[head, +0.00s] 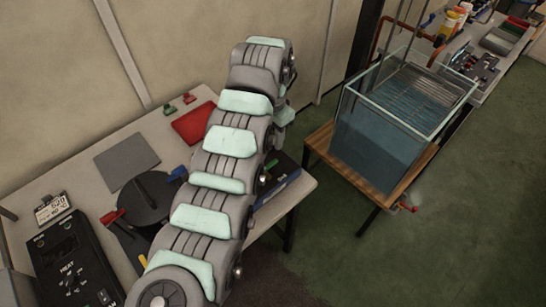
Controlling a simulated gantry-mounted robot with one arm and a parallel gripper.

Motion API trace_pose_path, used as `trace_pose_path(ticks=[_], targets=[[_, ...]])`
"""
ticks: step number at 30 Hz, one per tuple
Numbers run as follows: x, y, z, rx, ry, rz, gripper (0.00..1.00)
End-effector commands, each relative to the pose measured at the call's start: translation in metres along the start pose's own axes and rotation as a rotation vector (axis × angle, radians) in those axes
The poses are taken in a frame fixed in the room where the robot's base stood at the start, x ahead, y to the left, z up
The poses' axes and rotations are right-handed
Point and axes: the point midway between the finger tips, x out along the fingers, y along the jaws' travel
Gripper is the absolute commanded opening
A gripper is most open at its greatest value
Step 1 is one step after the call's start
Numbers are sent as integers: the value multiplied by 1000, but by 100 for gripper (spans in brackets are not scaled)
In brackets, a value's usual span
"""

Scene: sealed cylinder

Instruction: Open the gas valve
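No part is clearly marked as the gas valve, and I cannot tell which handle it is. A red-handled tap (408,207) sits low at the front right of the tank stand. A blue handle (178,172) and a red handle (113,216) stick out beside a dark round device (150,197) on the left table. A small blue handle (428,20) shows near the copper-coloured pipe behind the tank. My arm rises from the bottom across the middle. My gripper is not visible; the arm's far end hides the area below it.
A water-filled glass tank (380,135) stands on a wooden-topped stand (318,142) at right. The left table (75,178) holds a red mat (194,123), a grey mat (127,161) and a black control box (72,262). Green floor (450,250) is clear at lower right.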

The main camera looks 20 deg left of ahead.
Motion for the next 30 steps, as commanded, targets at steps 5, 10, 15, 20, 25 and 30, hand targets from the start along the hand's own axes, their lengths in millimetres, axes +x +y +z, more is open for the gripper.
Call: trace_pose_path(ticks=[5, 10, 15, 20, 25, 30], targets=[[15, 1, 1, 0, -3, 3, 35], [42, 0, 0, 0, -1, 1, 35], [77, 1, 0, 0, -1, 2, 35], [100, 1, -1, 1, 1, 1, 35], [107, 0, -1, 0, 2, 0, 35], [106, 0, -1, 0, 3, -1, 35]])
